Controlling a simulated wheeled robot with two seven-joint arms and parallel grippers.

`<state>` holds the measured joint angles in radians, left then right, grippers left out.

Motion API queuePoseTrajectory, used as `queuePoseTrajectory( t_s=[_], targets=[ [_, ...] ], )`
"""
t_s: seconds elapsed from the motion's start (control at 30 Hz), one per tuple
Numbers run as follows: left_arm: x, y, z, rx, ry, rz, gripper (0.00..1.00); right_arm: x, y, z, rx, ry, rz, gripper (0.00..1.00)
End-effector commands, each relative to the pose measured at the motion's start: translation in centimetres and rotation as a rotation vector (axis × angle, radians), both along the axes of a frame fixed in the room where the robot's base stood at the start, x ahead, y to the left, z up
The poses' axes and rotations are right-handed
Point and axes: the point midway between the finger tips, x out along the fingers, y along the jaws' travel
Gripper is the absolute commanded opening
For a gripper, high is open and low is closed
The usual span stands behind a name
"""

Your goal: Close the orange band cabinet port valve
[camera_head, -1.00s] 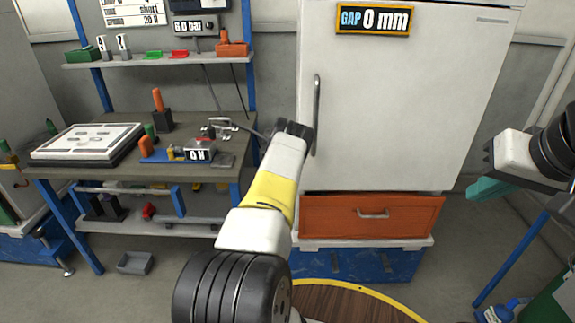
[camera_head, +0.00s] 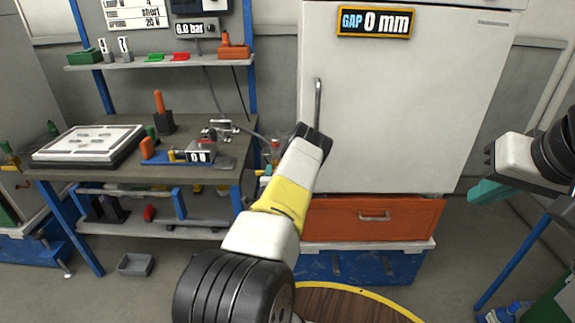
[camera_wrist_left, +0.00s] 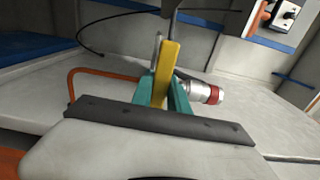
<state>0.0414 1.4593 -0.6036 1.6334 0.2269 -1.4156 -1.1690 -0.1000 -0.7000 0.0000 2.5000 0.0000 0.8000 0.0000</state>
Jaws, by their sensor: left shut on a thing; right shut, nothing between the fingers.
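In the left wrist view, the teal fingers of my left gripper (camera_wrist_left: 163,92) are shut on an upright yellow lever (camera_wrist_left: 168,65). A silver valve body (camera_wrist_left: 198,92) with a red-orange band (camera_wrist_left: 214,95) sticks out to the right just behind the fingers. In the head view, my left forearm reaches to the left edge of the white cabinet (camera_head: 400,110), and its fingers are hidden. A small red-topped part (camera_head: 275,144) shows just left of the cabinet. My right gripper (camera_head: 486,191) is shut and empty at the right, clear of the cabinet.
The workbench (camera_head: 95,168) at the left holds a white plate (camera_head: 88,143) and several small devices. An orange drawer (camera_head: 335,217) sits below the cabinet door. A display (camera_head: 374,22) reads GAP 0 mm. An orange curved tube (camera_wrist_left: 88,70) lies left of the lever.

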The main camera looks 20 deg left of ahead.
Motion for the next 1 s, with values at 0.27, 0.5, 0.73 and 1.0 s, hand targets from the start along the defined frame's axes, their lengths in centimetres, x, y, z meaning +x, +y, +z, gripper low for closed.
queuePoseTrajectory(
  t_s=[0.27,0.5,0.73,1.0],
  targets=[
    [-0.1,0.0,-0.1,0.002,0.003,0.000,0.42,0.0,0.0,0.0,0.000,0.000,0.000,0.00],
    [0.0,0.0,0.0,0.001,0.001,0.000,0.42,0.0,0.0,0.0,0.000,0.000,0.000,0.00],
    [-1.7,-0.7,-0.1,0.000,0.004,0.000,0.42,0.0,0.0,0.0,0.000,0.000,0.000,0.00],
    [-5.9,-2.2,-0.1,0.000,0.004,-0.001,0.42,0.0,0.0,0.0,0.000,0.000,0.000,0.00]
  ],
)
